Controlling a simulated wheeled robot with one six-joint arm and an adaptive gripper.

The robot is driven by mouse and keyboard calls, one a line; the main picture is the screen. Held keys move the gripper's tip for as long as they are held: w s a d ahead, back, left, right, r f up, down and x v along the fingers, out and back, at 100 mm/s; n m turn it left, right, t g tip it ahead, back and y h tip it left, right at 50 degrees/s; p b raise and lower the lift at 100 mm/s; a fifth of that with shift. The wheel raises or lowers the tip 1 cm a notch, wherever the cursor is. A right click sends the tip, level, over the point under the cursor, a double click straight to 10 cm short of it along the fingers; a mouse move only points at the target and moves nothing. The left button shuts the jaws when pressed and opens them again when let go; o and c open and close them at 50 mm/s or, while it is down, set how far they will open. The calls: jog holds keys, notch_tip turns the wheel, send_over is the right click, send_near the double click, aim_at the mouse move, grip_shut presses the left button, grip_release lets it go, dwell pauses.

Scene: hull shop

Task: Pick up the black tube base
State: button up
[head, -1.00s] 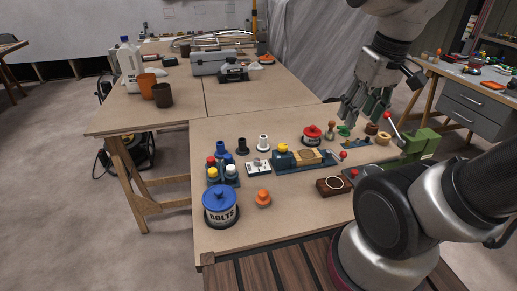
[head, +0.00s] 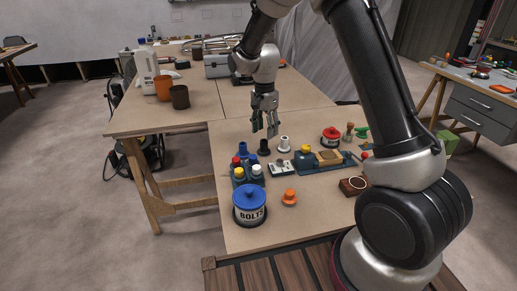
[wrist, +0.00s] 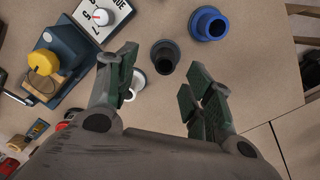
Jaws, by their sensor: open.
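The black tube base (head: 264,147) stands upright on the workbench, between a blue tube base (head: 242,147) and a white tube base (head: 284,144). In the wrist view the black tube base (wrist: 165,56) shows its open round top and flange, just beyond and between the fingertips. My gripper (head: 264,128) is open and empty, above the black tube base and pointing down at it. Its green-padded fingers also show in the wrist view (wrist: 160,72), spread apart and not touching the tube base. The white one (wrist: 136,82) is partly hidden by a finger in the wrist view.
A torque gauge block (head: 281,168) stands just in front, with a blue fixture (head: 312,163) to its right. A blue-lidded bolts tin (head: 249,206), an orange knob (head: 289,198) and a rack of coloured bottles (head: 247,175) are nearer.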

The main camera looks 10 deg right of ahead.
aim_at(264, 143)
jog(key=f+m, duration=0.1)
jog(key=f, duration=0.1)
jog(key=f+m, duration=0.1)
jog(key=f, duration=0.1)
jog(key=f+m, duration=0.1)
jog(key=f, duration=0.2)
jog(key=shift+w+f+m+t, duration=0.1)
jog(key=shift+w+m+t, duration=0.2)
jog(key=shift+w+m, duration=0.1)
grip_shut()
